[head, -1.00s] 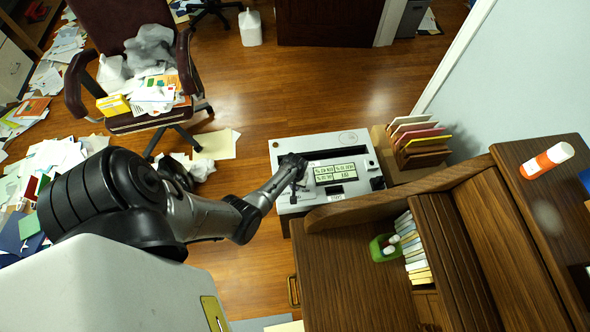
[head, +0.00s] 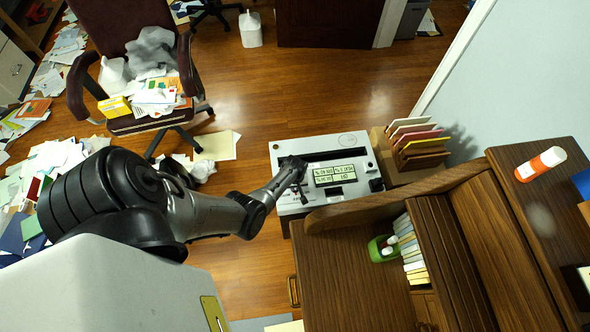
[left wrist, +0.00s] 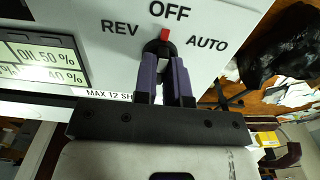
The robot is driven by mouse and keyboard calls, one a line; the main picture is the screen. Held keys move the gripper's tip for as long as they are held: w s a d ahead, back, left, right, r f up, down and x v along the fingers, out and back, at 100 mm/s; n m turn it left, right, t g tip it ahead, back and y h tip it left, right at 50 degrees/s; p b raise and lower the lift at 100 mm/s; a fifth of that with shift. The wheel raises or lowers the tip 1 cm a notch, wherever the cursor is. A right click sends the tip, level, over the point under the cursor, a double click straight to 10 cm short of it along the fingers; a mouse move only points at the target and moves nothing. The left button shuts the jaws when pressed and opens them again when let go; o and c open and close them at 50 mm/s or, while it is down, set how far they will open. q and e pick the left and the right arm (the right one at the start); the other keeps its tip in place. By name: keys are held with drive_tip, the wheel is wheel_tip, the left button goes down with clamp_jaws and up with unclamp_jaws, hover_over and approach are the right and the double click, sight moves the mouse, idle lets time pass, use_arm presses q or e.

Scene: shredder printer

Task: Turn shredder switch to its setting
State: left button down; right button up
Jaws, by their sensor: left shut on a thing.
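The shredder (head: 285,150) is a white-grey machine with a display on top. In the left wrist view its dark round switch (left wrist: 153,47) sits below the labels REV, OFF and AUTO. The switch's red mark (left wrist: 165,36) points toward OFF. My left gripper (left wrist: 164,72) is shut on the switch, with its purple-grey fingers on either side of it. In the head view my left gripper (head: 294,165) reaches the left part of the shredder's top and hides the switch. My right gripper is in neither view.
A wooden desk (head: 355,270) stands close on the near right side of the shredder. A file rack (head: 420,145) stands to its right. An office chair (head: 150,120) with papers is at the left.

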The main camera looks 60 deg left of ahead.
use_arm(q)
drive_tip(key=c, duration=1.2)
unclamp_jaws()
wheel_tip(320, 180, up, 14)
drive_tip(key=p, duration=0.5)
drive_tip(key=shift+f, duration=0.1)
